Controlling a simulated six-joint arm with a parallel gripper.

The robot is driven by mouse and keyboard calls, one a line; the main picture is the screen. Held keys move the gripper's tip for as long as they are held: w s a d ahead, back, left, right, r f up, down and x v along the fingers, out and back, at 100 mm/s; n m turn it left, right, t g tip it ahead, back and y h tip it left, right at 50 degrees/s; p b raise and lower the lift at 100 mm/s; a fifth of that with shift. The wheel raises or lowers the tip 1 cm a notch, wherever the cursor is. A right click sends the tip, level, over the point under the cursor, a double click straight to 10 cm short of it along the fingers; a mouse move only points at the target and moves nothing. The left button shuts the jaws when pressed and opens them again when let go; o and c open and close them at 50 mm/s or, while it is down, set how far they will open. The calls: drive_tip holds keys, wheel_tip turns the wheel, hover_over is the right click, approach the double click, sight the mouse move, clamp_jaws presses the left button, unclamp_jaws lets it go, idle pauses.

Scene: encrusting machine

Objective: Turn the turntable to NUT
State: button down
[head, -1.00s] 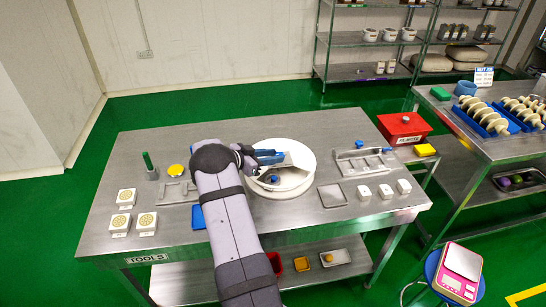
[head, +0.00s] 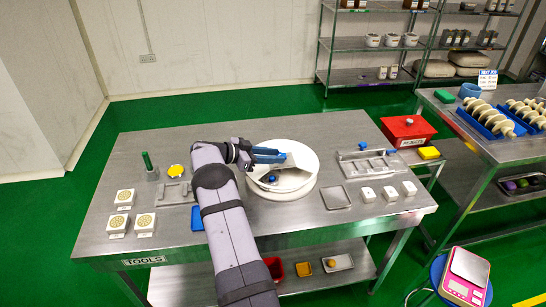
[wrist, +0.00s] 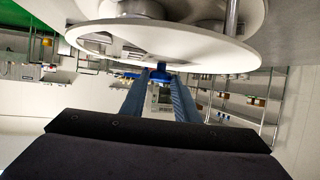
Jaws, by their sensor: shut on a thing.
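In the wrist view the turntable's pale disc (wrist: 190,42) fills the top, and my gripper (wrist: 160,78) is shut on a small blue part (wrist: 160,76) by the disc's edge, seemingly a turntable handle. No NUT label is readable, and my fingers hide some of the disc.
White moulds (head: 123,198) and a green-handled tool (head: 147,162) lie left of my arm. A metal fixture (head: 366,163), an empty tray (head: 335,197) and white blocks (head: 389,192) lie right of the turntable. A red box (head: 408,130) stands beyond the table's right edge.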

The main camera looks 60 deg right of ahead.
drive_tip(key=c, duration=1.4)
unclamp_jaws()
drive_tip(key=shift+o, duration=0.2)
drive_tip(key=shift+a, duration=0.1)
drive_tip(key=b+v, duration=0.1)
drive_tip(key=v, duration=0.4)
drive_tip(key=shift+w+a+r+b, duration=0.1)
drive_tip(key=shift+w+a+b, duration=0.1)
drive_tip(key=shift+a+b, duration=0.15)
drive_tip(key=shift+w+a+r, duration=0.3)
drive_tip(key=shift+a+r, duration=0.05)
drive_tip(key=shift+a, duration=0.15)
drive_tip(key=shift+c, duration=0.6)
